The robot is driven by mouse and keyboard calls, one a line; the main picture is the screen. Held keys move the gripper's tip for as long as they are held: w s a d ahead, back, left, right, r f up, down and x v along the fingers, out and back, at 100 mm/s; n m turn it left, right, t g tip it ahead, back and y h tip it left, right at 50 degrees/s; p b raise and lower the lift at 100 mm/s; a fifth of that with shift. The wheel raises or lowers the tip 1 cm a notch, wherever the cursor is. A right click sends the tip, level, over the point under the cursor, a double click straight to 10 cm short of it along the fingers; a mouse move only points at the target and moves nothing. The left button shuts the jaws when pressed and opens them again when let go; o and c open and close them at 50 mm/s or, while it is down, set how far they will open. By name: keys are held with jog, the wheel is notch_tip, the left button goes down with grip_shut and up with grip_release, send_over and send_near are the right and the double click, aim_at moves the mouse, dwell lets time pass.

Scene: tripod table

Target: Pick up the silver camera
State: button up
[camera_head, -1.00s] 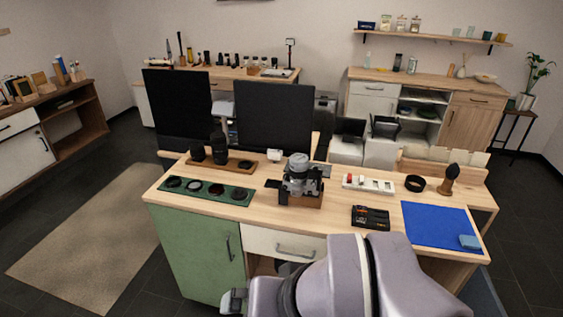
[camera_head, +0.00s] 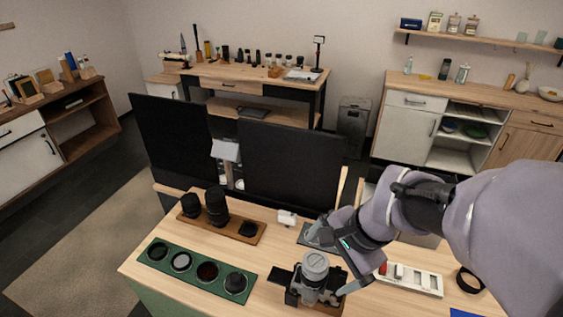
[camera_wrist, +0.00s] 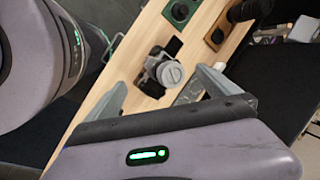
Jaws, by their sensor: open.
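The silver camera (camera_head: 313,282), with a round silver lens pointing up, sits on a small wooden stand (camera_head: 333,307) near the front of the wooden table (camera_head: 290,250). In the wrist view the camera (camera_wrist: 160,72) shows between and just beyond my two fingers. My gripper (camera_head: 328,265) is open and empty, coming in from the right above the camera. One finger shows behind the camera and one on its right side. I cannot tell whether either touches it. The bottom frame edge and the near finger hide part of the stand.
A green tray (camera_head: 212,283) with several round filters lies left of the camera. A wooden board (camera_head: 250,237) with black lenses stands behind it. A white holder (camera_head: 410,281) and a black ring (camera_head: 469,281) lie to the right. Two dark panels (camera_head: 290,160) stand behind the table.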

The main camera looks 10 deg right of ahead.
jog(key=w+d+f+m+p, duration=0.1)
jog(key=d+m+p, duration=0.3)
jog(key=d+m, duration=0.15)
jog(key=m+g+y+p, duration=0.1)
jog(key=m+p, duration=0.2)
jog(key=m, duration=0.2)
send_near(337, 282)
jog(key=b+x, duration=0.7)
jog(key=x, duration=0.6)
jog(key=shift+f+b, duration=0.15)
jog(key=shift+b, duration=0.2)
jog(key=shift+c, duration=0.2)
jog(key=c, duration=2)
jog(key=shift+c, duration=0.2)
jog(key=shift+r, duration=0.25)
